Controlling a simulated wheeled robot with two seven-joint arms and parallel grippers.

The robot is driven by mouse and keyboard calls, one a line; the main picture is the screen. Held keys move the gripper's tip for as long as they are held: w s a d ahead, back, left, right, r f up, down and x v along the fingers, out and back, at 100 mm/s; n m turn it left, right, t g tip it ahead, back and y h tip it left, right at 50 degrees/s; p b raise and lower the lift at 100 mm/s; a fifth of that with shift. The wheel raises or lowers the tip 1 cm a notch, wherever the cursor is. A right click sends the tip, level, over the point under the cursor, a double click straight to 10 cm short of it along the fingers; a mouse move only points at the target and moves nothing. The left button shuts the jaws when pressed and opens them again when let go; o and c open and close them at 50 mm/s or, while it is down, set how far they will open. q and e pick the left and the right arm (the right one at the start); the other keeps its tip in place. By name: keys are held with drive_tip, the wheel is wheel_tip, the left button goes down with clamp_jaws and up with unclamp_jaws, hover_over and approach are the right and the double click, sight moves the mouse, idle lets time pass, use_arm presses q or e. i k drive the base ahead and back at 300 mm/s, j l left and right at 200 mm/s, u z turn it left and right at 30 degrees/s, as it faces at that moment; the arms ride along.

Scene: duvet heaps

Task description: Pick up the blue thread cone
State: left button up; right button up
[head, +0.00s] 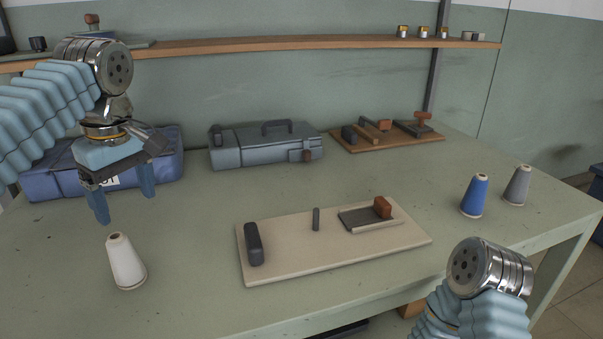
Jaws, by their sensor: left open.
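The blue thread cone (474,196) stands upright on the right part of the green table, just left of a grey thread cone (517,185). A white thread cone (125,261) stands upright at the left front. My left gripper (126,205) is open and empty, pointing down above the table's left side, over and behind the white cone and far from the blue one. My right arm shows at the lower right, in front of the blue cone. Its gripper is out of view.
A pale board (330,250) with dark tools lies mid-table. Behind are a grey toolbox (265,148), a blue case (60,178) and a brown board (375,143) with tools. A wooden shelf (300,43) runs along the wall. The table's left middle is clear.

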sight(472, 205)
drive_tip(key=z, duration=1.15)
